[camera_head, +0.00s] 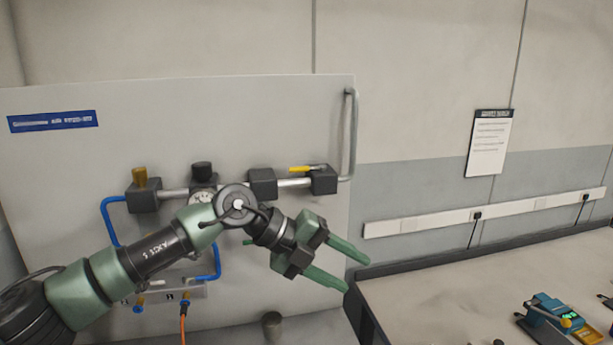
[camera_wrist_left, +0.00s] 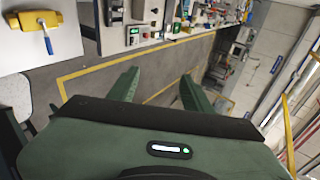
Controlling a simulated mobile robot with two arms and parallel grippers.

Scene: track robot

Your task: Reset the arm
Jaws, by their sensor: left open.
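My left arm (camera_head: 150,255) comes in from the left in the head view and reaches across the front of a grey panel. Its gripper (camera_head: 358,275) is open, with two green fingers apart and nothing between them. The fingers point right and slightly down, near the panel's right edge and the near corner of a workbench. In the left wrist view the open fingers (camera_wrist_left: 158,85) show with only floor and distant equipment beyond them. My right gripper is not in view.
The panel (camera_head: 260,120) carries pipes, a gauge (camera_head: 203,197), a yellow-handled valve (camera_head: 308,168) and blue hoses behind my arm. The workbench (camera_head: 430,300) at right holds a teal device (camera_head: 555,312). A notice (camera_head: 490,142) hangs on the wall. The near-left bench top is clear.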

